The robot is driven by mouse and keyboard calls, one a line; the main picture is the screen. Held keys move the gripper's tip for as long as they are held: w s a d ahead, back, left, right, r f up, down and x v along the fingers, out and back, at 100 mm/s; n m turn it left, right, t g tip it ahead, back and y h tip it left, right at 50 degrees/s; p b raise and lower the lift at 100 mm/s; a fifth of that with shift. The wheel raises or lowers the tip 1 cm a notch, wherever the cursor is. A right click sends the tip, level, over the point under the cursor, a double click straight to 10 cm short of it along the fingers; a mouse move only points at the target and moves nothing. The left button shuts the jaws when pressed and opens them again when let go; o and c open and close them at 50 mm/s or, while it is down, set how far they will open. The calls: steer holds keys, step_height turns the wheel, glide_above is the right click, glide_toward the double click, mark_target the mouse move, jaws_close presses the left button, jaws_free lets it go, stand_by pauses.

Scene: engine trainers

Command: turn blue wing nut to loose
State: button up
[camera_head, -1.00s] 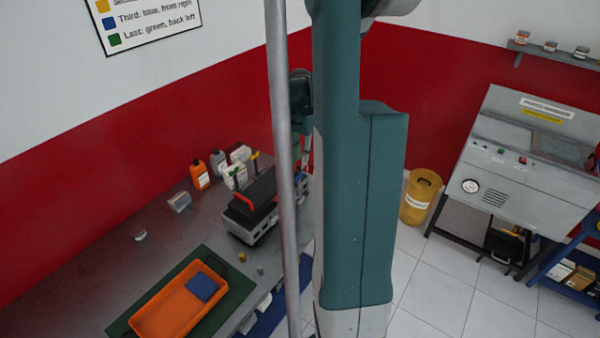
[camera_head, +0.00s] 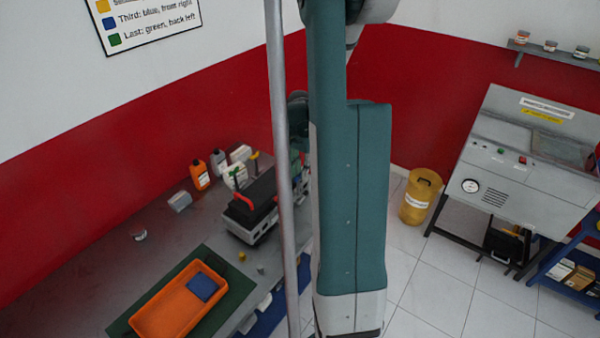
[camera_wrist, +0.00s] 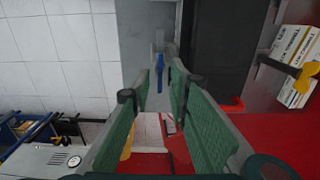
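The blue wing nut (camera_wrist: 160,76) shows near the upper middle of the wrist view, seen narrow and edge-on, beside the dark engine cover (camera_wrist: 215,60). My gripper (camera_wrist: 160,84) is open, with its green-padded fingers on either side of the line to the nut. The nut appears between the fingertips; I cannot tell whether they touch it. In the head view the engine trainer (camera_head: 262,197) stands on the bench. Its red wing nut (camera_head: 244,202) and yellow wing nut (camera_head: 253,157) show, while the blue one and my fingertips are hidden behind my arm and a pole.
A red part (camera_wrist: 235,105) and a yellow wing nut (camera_wrist: 308,76) flank the cover in the wrist view. An orange tray (camera_head: 160,318) with a blue item (camera_head: 203,287) lies on a green mat (camera_head: 238,290). Bottles (camera_head: 200,175) stand behind the engine.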

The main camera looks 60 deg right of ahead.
jaws_close()
steer(key=shift+m+b, duration=0.55)
steer(key=shift+m, duration=0.15)
jaws_free()
steer(key=shift+r, duration=0.2)
